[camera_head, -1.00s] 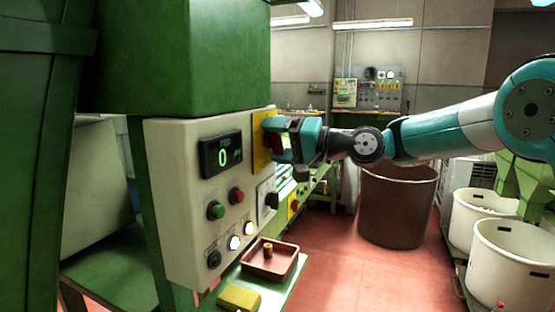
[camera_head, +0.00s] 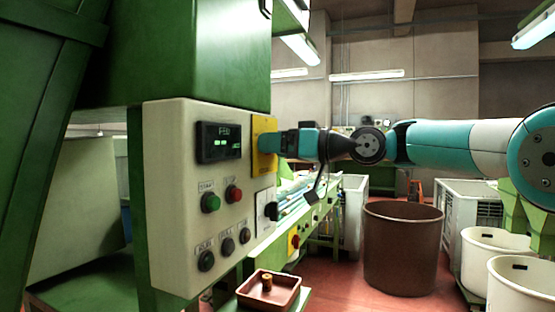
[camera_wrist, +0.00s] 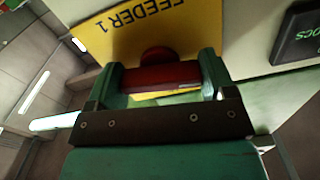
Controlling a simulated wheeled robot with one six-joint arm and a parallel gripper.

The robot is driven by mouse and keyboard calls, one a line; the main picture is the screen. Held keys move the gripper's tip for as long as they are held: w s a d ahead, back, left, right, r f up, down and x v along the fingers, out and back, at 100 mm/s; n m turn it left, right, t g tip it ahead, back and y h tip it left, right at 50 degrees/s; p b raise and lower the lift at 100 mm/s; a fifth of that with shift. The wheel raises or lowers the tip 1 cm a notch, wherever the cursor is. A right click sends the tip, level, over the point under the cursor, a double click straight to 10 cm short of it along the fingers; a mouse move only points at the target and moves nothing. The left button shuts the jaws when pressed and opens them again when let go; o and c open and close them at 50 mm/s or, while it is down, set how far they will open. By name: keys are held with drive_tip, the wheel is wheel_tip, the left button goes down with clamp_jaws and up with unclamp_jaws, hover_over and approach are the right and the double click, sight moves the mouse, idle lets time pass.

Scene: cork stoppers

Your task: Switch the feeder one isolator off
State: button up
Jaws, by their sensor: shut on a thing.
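The feeder one isolator has a yellow plate (camera_head: 264,146) at the right side of the cream control panel. The wrist view shows the yellow plate (camera_wrist: 100,38) lettered FEEDER 1, upside down. Its red handle (camera_wrist: 160,77) lies between the two fingers of my gripper (camera_wrist: 162,72), roughly parallel to the lettering. A round red part (camera_wrist: 156,55) shows behind the handle. In the head view my gripper (camera_head: 288,142) is shut at the plate from the right and hides the handle there.
A red-brown tray (camera_head: 287,296) sits below. A brown bin (camera_head: 402,250) stands on the floor to the right.

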drive_tip(key=shift+f+n+b, duration=0.1)
drive_tip(key=shift+n+b, duration=0.45)
drive_tip(key=shift+n, duration=0.25)
drive_tip(key=o, duration=0.9)
drive_tip(key=b+v, duration=0.3)
drive_tip(key=v, duration=1.4)
drive_tip(key=shift+s+d, duration=0.1)
drive_tip(key=shift+d, duration=0.1)
